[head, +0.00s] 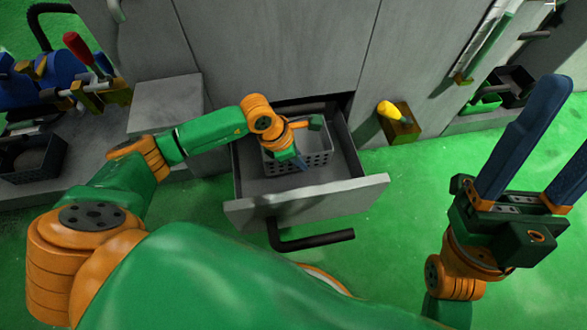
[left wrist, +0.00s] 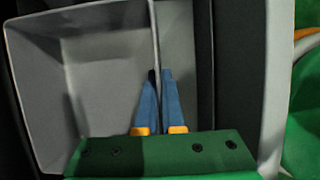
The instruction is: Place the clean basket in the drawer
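The drawer (head: 255,212) under the grey cabinet is pulled open. A grey basket (head: 318,150) with holes in its wall sits inside the drawer, towards the back; I cannot tell whether it fully rests on the floor. My left gripper (head: 302,163) reaches down at the basket's front wall and hides part of it. In the left wrist view, the blue fingers (left wrist: 160,75) are close together with the basket's thin wall (left wrist: 156,35) between them. The basket's inside (left wrist: 105,75) looks empty. My right gripper (head: 560,125) is open and empty at the right, away from the drawer.
A dark basket (head: 30,155) stands at the left by a blue machine (head: 15,85). Another dark basket (head: 512,85) is at the upper right. A yellow-handled block (head: 400,122) is right of the drawer. The drawer's black handle (head: 315,241) sticks out over green floor.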

